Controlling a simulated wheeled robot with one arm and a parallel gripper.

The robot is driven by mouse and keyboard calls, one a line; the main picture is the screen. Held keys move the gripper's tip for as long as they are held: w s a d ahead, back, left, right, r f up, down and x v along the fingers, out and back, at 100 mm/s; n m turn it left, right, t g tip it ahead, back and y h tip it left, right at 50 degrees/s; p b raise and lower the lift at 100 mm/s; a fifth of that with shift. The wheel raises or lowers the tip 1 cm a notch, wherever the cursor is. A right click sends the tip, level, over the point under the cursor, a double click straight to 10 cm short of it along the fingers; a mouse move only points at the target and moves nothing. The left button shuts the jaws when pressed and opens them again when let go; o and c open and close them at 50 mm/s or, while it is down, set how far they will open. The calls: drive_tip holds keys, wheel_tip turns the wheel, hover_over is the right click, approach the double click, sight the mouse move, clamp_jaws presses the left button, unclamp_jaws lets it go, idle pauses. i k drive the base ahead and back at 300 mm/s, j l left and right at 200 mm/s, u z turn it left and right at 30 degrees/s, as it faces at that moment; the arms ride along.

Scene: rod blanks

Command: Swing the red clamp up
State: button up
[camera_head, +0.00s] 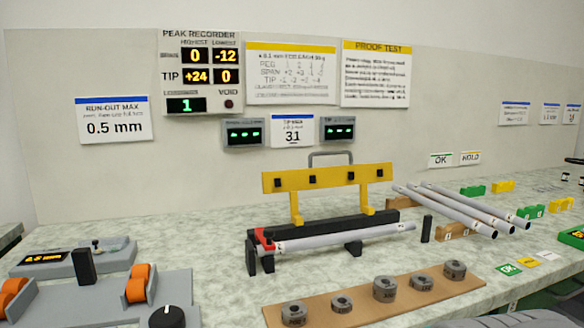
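The red clamp (264,237) is a small red part at the left end of a black fixture (378,217) on the bench. It sits low, at the left end of a grey rod (340,238) lying along the front of the fixture. Black parts partly hide the clamp, and I cannot tell whether it presses on the rod. A yellow bar (328,178) with a grey handle stands upright above and behind the rod. My gripper is not in view.
A brown board (360,309) with several grey weights lies in front of the fixture. Several rods (455,208) rest on brown supports to the right. A grey device with orange rollers (139,283) stands at left. A panel with displays (201,75) is behind.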

sight(265, 236)
drive_tip(key=k+j, duration=0.35)
drive_tip(key=k+j+z, duration=0.1)
drive_tip(key=k+j, duration=0.25)
drive_tip(key=j, duration=0.2)
